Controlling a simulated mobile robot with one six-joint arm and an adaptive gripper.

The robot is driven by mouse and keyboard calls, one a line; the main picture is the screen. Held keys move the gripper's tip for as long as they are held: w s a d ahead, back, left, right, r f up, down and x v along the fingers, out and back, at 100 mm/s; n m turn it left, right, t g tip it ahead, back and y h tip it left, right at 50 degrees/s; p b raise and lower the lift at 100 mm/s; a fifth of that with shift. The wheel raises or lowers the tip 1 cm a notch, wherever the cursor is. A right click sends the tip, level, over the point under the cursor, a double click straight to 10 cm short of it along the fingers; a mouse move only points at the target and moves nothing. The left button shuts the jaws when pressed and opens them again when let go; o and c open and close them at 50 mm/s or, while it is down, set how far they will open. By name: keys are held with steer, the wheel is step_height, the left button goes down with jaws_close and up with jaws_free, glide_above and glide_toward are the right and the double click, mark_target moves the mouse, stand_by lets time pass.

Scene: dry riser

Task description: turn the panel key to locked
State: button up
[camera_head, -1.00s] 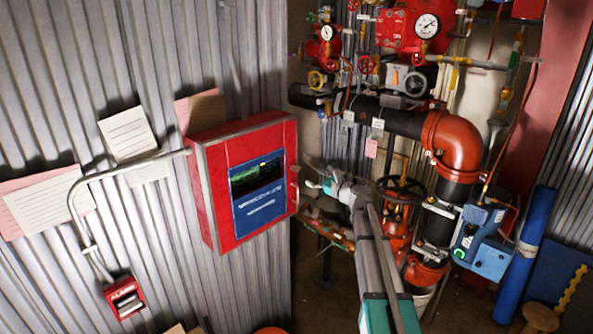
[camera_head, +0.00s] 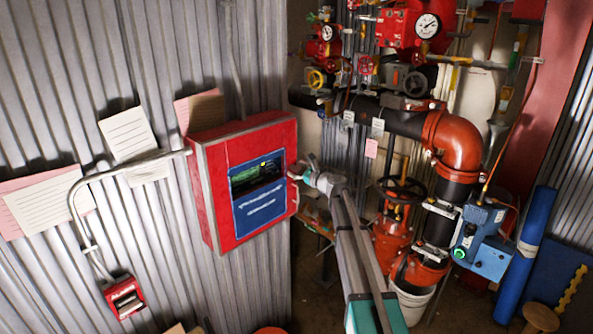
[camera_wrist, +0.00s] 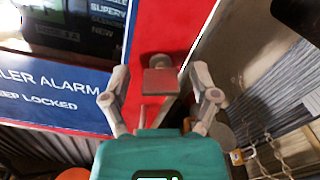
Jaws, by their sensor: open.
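The red alarm panel (camera_head: 215,190) hangs on the corrugated wall, with a dark display and a blue label. In the wrist view its red front (camera_wrist: 185,25) fills the upper middle; the blue label (camera_wrist: 50,85) reads "KEEP LOCKED". The key (camera_wrist: 160,82), a small reddish-brown tab with a grey round part behind it, sticks out near the panel's right edge. My gripper (camera_wrist: 160,74) is open, one finger on each side of the key in the picture; I see no contact. In the head view my gripper (camera_head: 307,170) is at the panel's right edge, where the key is hard to make out.
A black and orange riser pipe (camera_head: 463,150) with valves and gauges stands right of my arm. A blue device (camera_head: 485,238) is mounted on it. A conduit (camera_head: 130,168) and a small red alarm box (camera_head: 124,297) are left of the panel. Paper notes hang on the wall.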

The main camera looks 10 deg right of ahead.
jaws_close()
steer(key=shift+n, duration=0.4)
steer(key=n, duration=0.9)
steer(key=shift+s+n, duration=0.1)
steer(key=shift+n, duration=2)
steer(key=shift+f, duration=0.1)
